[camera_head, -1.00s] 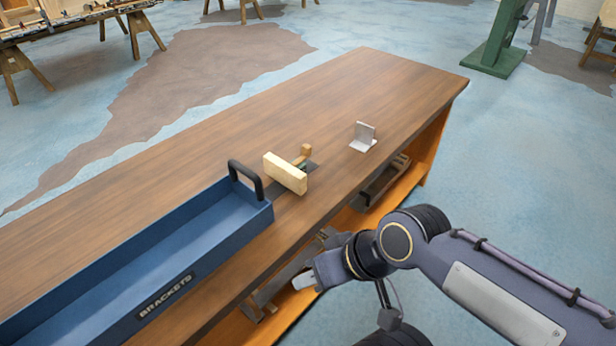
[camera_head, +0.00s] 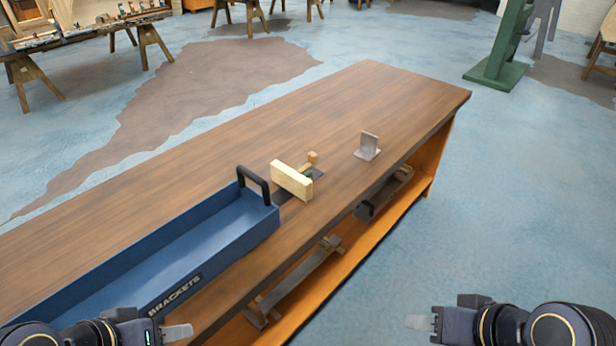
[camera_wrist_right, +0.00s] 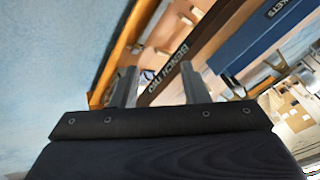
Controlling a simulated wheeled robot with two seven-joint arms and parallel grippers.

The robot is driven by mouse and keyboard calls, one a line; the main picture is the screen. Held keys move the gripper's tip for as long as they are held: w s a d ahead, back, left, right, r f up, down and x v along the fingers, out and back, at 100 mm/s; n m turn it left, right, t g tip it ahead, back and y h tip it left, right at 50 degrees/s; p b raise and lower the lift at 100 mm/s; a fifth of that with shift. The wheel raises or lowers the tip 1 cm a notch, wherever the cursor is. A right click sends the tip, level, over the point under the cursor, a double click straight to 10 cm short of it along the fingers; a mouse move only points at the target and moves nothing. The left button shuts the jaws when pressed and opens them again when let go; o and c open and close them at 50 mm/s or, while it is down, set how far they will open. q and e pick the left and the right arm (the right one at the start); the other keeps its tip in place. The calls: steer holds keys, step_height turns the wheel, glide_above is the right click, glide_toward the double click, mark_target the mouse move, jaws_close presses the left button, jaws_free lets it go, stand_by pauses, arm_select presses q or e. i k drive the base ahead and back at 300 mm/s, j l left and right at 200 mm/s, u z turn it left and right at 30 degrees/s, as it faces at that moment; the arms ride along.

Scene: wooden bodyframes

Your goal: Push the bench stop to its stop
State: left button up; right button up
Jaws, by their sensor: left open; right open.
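A pale wood block (camera_head: 291,181) with a smaller wood piece (camera_head: 312,159) behind it stands on a dark strip (camera_head: 284,196) set in the bench top; it looks like the bench stop. A grey metal angle piece (camera_head: 368,146) stands on the bench to its right, apart from it. My left gripper (camera_head: 178,332) is low at the left, over the bench's near side, open and empty. My right gripper (camera_head: 420,323) is low at the right, clear of the bench, open and empty. Its two open fingers also show in the right wrist view (camera_wrist_right: 158,85).
A long blue tray (camera_head: 228,238) marked BRACKETS lies on the bench, its black handle (camera_head: 254,182) close to the wood block. The bench (camera_head: 400,95) has an orange lower shelf (camera_head: 335,260) with tools. The bench top's far right is clear. A green stand (camera_head: 497,72) is beyond.

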mark_target(300, 186)
steer(key=i+l+u, duration=0.35)
steer(key=i+l, duration=0.45)
